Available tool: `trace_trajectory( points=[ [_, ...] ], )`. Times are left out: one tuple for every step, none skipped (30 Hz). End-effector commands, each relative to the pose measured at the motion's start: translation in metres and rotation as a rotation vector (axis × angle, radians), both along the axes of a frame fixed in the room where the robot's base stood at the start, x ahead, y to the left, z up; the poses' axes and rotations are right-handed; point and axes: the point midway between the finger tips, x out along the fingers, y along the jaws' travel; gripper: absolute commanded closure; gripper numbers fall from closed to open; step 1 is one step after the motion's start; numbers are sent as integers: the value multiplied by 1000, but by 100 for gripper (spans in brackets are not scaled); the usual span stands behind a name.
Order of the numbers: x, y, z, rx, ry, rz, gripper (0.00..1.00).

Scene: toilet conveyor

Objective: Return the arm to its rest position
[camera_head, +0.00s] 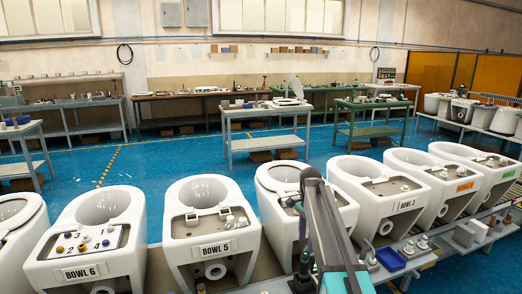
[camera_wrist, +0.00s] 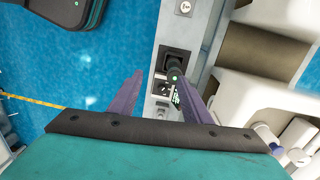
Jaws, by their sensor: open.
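My gripper (camera_wrist: 166,76) shows in the wrist view with its two purple fingers apart. Nothing is held between them. My gripper's fingers cannot be made out in that view.
A row of white toilet bowls crosses the head view, among them BOWL 6 (camera_head: 84,272), BOWL 5 (camera_head: 215,248) and BOWL 3 (camera_head: 404,205). A blue tray (camera_head: 390,260) lies in front of them. Workbenches (camera_head: 264,112) stand behind, across open blue floor (camera_head: 160,160).

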Motion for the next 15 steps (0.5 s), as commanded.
trace_trajectory(
  points=[
    [-12,0,-21,2,15,26,56],
    [-16,0,-31,4,21,44,56],
    [-22,0,-45,7,28,67,56],
    [-26,0,-55,8,34,84,56],
    [-31,0,-65,10,40,102,56],
    [-38,-1,-78,13,49,124,56],
    [-43,-1,-88,15,54,142,56],
    [-48,-1,-98,17,60,159,56],
    [-55,-1,-110,21,69,182,56],
    [-61,-1,-120,23,75,200,56],
    [-66,-1,-129,26,80,217,56],
    [-74,-1,-142,30,88,239,56],
    [-80,-1,-150,33,94,257,56],
    [-86,-1,-159,36,101,274,56],
    [-94,-1,-171,40,107,297,56]
  ],
)
